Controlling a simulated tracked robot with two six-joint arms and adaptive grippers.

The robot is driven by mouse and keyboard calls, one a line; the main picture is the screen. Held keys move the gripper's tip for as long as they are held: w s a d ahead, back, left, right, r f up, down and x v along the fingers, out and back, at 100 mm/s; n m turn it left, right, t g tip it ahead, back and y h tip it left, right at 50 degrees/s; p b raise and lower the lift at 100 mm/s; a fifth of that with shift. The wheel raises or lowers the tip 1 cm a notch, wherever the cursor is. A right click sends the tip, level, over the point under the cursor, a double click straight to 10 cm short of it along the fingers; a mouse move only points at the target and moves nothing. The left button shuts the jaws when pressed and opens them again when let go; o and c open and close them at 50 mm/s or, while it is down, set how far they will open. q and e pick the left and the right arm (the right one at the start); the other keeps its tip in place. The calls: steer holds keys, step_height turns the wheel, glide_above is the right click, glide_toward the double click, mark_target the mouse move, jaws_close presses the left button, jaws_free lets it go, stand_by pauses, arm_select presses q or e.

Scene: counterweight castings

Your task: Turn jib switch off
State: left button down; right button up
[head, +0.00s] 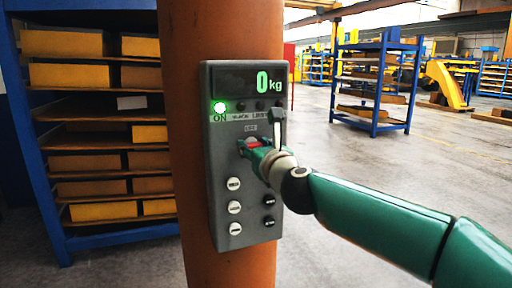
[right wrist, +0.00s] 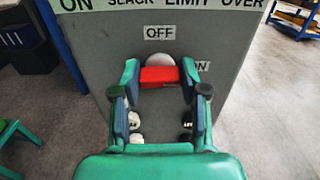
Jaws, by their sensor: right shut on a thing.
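The grey control box (head: 243,215) is fixed to an orange column. The jib switch is a red handle (right wrist: 159,76) on a pale round base, low in front of the OFF label (right wrist: 159,32). An ON label (right wrist: 200,66) is to its right, partly hidden by a finger. The red handle lies crosswise in the right wrist view. My right gripper (right wrist: 160,80) is shut on it, one finger at each end. The gripper also shows at the box in the head view (head: 257,149). My left gripper is not in view.
The display (head: 262,82) reads 0 kg and a green lamp (head: 219,107) above ON is lit. White buttons (head: 234,207) and dark buttons (head: 269,221) sit below the switch. A blue rack (head: 65,235) with yellow bins stands left.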

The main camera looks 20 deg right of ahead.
steer(key=shift+a+f+n+p, duration=0.15)
steer(key=shift+n+p, duration=0.5)
steer(key=shift+n, duration=2.3)
steer(key=shift+a+f+n+p, duration=0.1)
steer(key=shift+n+p, duration=0.5)
steer(key=shift+n, duration=2.3)
steer(key=shift+a+f+n+p, duration=0.15)
steer(key=shift+n+p, duration=0.5)
steer(key=shift+n, duration=2.3)
steer(key=shift+f, duration=0.1)
steer(key=o, duration=1.1)
steer(key=shift+o, duration=0.2)
steer(key=shift+d, duration=0.1)
steer(key=shift+r, duration=0.2)
